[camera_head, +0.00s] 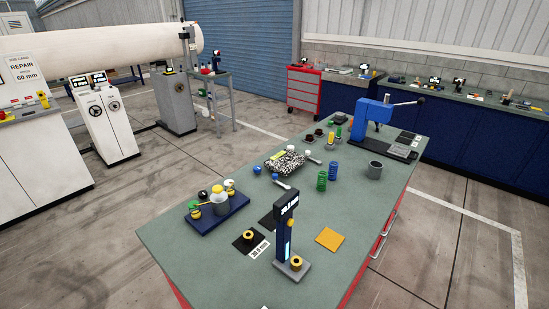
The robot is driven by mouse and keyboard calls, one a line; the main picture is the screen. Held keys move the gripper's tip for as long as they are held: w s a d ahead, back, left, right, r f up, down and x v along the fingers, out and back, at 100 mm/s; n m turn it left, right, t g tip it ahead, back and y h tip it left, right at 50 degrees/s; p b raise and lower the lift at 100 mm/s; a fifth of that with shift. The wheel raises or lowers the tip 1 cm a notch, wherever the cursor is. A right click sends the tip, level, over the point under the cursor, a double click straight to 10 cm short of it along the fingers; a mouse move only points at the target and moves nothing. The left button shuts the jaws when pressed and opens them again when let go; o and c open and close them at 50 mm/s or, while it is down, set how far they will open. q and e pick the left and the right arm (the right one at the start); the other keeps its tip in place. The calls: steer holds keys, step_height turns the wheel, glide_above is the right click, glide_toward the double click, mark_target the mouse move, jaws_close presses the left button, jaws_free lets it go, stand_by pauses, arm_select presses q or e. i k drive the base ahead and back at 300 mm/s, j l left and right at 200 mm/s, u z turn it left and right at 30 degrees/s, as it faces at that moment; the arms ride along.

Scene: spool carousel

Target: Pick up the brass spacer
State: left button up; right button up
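A short brass-coloured ring with a dark centre (249,236) sits on a black square mat (239,245) on the green-topped table. A second brass-coloured ring (296,262) sits on the grey foot of an upright gauge (287,225) with a dark display head. I cannot tell which of these is the brass spacer. More yellow or brass-coloured pieces stand on a blue tray (232,219) at the table's left. Neither of my grippers is in view.
The green table (190,262) also holds an orange square (330,239), green springs (322,181), a grey cup (375,169), a speckled block (287,163) and a blue press (371,112). The table's near left corner is clear. White machines stand left.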

mark_target(296, 262)
steer(key=k+l, duration=0.2)
steer(key=k, duration=0.2)
steer(key=k+l, duration=0.2)
steer(key=k, duration=0.25)
